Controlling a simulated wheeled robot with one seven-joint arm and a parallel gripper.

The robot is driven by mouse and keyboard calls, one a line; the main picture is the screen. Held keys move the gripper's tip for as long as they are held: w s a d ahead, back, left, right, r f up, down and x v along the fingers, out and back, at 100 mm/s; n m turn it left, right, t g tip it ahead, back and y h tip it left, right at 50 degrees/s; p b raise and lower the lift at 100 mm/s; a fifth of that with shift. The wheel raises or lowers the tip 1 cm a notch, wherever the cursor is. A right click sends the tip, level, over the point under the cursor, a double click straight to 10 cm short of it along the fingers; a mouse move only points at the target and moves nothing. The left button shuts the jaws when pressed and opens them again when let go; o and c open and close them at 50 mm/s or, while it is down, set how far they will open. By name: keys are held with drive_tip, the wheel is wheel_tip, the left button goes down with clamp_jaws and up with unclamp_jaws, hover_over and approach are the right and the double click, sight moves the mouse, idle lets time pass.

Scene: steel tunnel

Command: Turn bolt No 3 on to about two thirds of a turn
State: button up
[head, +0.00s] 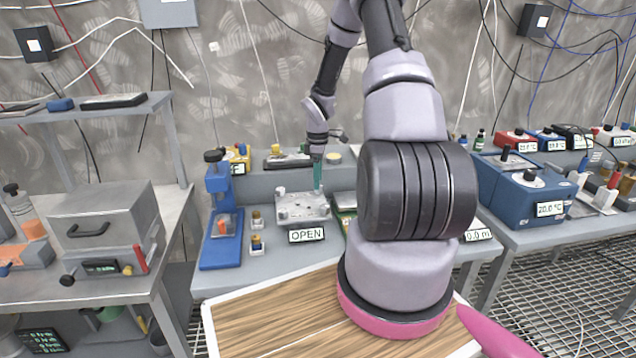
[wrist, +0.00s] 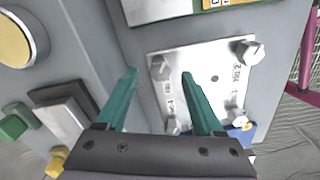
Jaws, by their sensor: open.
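The bolt plate (wrist: 205,82) is a pale metal block with a hex bolt near each corner and small tilted labels. In the head view the plate (head: 303,208) sits on the grey bench behind an OPEN sign. The labels are hard to read; the bolt that seems to be No 3 (wrist: 160,68) is at the plate's upper left in the wrist view. Bolt No 2 (wrist: 250,51) is at upper right. My gripper (wrist: 159,74) is open, its green fingers appearing on either side of bolt No 3. I cannot tell whether they touch it or its exact height.
An OPEN sign (head: 306,235) stands at the bench front. A blue press (head: 221,215) and small bottles are left of the plate. A green-edged tray (head: 345,215) lies close on its right, partly behind my arm. A wooden board (head: 270,315) lies in front.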

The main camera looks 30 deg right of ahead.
drive_tip(key=shift+f, duration=0.95)
clamp_jaws()
